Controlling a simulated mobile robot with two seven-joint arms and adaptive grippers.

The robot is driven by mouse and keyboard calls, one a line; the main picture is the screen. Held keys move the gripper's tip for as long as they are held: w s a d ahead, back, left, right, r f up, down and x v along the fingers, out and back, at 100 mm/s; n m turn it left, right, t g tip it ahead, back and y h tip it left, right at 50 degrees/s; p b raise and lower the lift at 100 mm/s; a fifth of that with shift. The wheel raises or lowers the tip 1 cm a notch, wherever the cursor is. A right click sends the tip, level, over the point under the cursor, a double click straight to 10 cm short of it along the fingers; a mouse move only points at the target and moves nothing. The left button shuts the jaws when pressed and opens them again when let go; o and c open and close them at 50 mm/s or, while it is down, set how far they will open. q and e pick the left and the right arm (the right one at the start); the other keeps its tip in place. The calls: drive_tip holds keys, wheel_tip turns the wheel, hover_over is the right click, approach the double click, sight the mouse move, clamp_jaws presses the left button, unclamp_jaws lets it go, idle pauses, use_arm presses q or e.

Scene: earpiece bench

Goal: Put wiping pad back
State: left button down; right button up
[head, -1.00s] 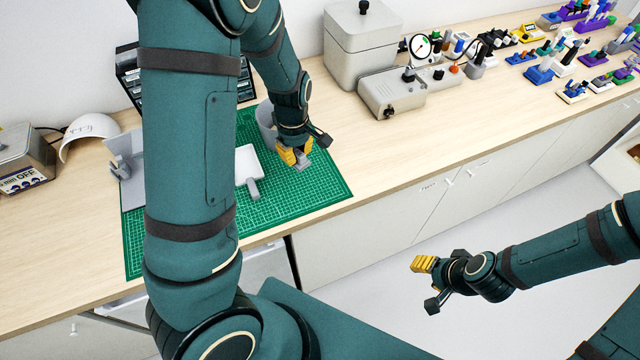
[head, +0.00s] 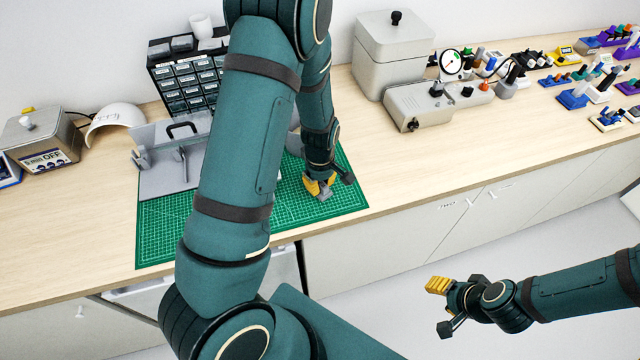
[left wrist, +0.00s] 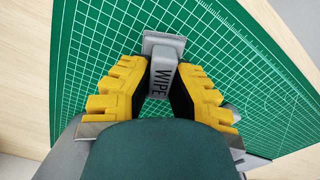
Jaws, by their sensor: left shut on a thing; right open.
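The wiping pad is a grey block with a handle marked WIPE (left wrist: 164,78), seen in the left wrist view with its flat foot ahead of the fingers over the green mat. My left gripper (head: 318,188) is shut on this handle, with yellow fingers on both sides of it. In the head view the pad (head: 324,196) shows small below the fingers near the mat's right side. I cannot tell whether its foot touches the mat. My right gripper (head: 437,305) is open and empty, out in front of the bench over the floor.
The green cutting mat (head: 165,235) carries a grey stand (head: 160,183) at its left. My left arm hides the mat's middle. A drawer rack (head: 185,85) stands behind. A grey box device (head: 430,105) is at the right. Bare wood lies right of the mat.

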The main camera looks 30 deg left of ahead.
use_arm(q)
drive_tip(key=shift+f, duration=0.25)
drive_tip(key=shift+r, duration=0.1)
drive_tip(key=shift+f, duration=0.25)
drive_tip(key=c, duration=1.1)
unclamp_jaws()
drive_tip(key=shift+o, duration=0.2)
drive_tip(key=shift+r, duration=0.15)
